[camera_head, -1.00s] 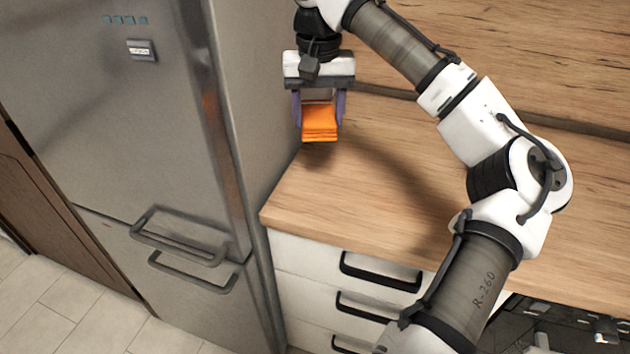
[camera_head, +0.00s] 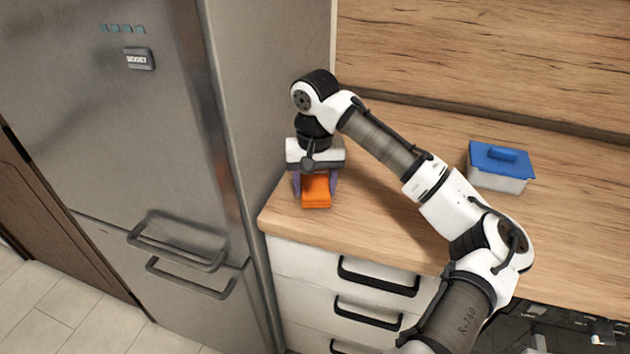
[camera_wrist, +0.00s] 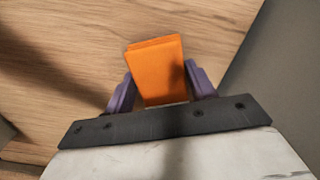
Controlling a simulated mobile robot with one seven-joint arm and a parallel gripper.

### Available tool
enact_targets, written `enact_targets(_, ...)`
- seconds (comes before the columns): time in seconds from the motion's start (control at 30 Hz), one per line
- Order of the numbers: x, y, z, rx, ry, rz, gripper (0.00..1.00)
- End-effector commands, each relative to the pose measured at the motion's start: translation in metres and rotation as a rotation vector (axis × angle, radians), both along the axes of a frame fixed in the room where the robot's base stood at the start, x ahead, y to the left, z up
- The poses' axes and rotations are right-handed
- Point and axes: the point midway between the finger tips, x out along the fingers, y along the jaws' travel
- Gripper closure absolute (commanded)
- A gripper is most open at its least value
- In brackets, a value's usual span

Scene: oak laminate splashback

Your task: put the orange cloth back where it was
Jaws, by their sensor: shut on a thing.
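The orange cloth (camera_head: 316,191) is a folded orange block between the purple fingers of my gripper (camera_head: 316,188), near the left end of the wooden counter beside the fridge. In the wrist view the cloth (camera_wrist: 157,68) is between both fingers of my gripper (camera_wrist: 160,88), with its far part sticking out past them. My gripper is shut on it and points down. The cloth is low over the counter; I cannot tell whether it touches the surface.
The steel fridge (camera_head: 120,130) stands close on the left. A blue-lidded container (camera_head: 500,166) stands at the back right of the counter (camera_head: 400,222). White drawers with black handles (camera_head: 380,276) are below. The counter's front edge is near the cloth.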

Motion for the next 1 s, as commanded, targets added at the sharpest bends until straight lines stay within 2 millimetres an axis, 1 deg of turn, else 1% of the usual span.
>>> enact_targets(0.3,0.0,0.0,-0.003,0.002,0.0,0.001,0.66)
enact_targets(0.33,0.0,0.0,-0.003,0.001,0.0,0.001,0.42)
enact_targets(0.47,0.0,0.0,-0.002,0.001,0.0,0.001,0.25)
enact_targets(0.5,0.0,0.0,-0.002,0.001,0.0,0.0,0.23)
enact_targets(0.73,0.0,0.0,-0.002,0.001,-0.001,0.0,0.23)
enact_targets(0.83,0.0,0.0,0.001,-0.001,-0.001,0.0,0.23)
enact_targets(0.93,0.001,0.001,0.011,0.001,-0.003,0.0,0.23)
enact_targets(1.0,0.001,0.001,0.023,0.002,-0.004,0.001,0.23)
